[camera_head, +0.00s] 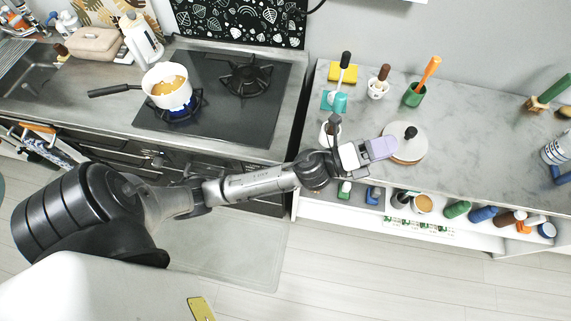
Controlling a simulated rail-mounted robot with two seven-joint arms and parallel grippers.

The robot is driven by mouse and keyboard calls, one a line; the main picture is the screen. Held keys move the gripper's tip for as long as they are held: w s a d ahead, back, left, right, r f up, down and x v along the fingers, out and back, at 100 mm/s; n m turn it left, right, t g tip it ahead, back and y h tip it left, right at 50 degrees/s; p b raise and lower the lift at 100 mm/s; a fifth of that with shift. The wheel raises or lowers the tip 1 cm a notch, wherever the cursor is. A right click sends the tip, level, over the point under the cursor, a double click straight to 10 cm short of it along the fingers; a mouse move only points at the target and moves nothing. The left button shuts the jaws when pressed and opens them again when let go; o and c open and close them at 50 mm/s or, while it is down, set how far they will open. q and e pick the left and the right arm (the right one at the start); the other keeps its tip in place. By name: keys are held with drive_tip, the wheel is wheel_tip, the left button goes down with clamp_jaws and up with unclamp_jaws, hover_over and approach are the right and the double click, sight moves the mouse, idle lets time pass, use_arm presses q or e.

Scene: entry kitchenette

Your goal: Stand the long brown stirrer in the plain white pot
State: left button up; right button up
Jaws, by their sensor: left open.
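A white pot (377,92) on the right counter holds an upright tool with a brown handle end (384,72). Another small white pot (324,134) stands nearer the stove, with a dark upright handle (335,121) at it, partly hidden by my left arm. I cannot tell which of these tools is the long brown stirrer, or whether either pot is fully plain. My left gripper (377,150), with lilac finger surfaces, is open over the counter's front part. It is beside the round pale lidded vessel (408,151) and appears empty. My right gripper is out of view.
A teal holder (335,101) with a black-handled brush, a yellow sponge (343,72) and a green pot (413,97) with an orange brush stand behind. A saucepan (168,98) sits on the stove. A shelf with several bottles runs below the counter. The counter's right middle is clear.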

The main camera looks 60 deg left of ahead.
use_arm(q)
drive_tip(key=s+a+f+n+g+y, duration=0.4)
drive_tip(key=s+f+n+y, duration=0.2)
drive_tip(key=f+n, duration=0.25)
drive_tip(key=s+a+f+n+g+y, duration=0.45)
drive_tip(key=f+n, duration=0.25)
drive_tip(key=n, duration=0.3)
drive_tip(key=s+d+f+n+g, duration=0.1)
drive_tip(key=s+f+n+g, duration=0.2)
drive_tip(key=s, duration=0.6)
drive_tip(key=s+d+f+n+g+h, duration=0.1)
drive_tip(key=s+f+n+g, duration=0.2)
drive_tip(key=s, duration=0.6)
drive_tip(key=shift+s+f+g, duration=0.3)
drive_tip(key=shift+f+g, duration=0.2)
drive_tip(key=shift+g, duration=0.65)
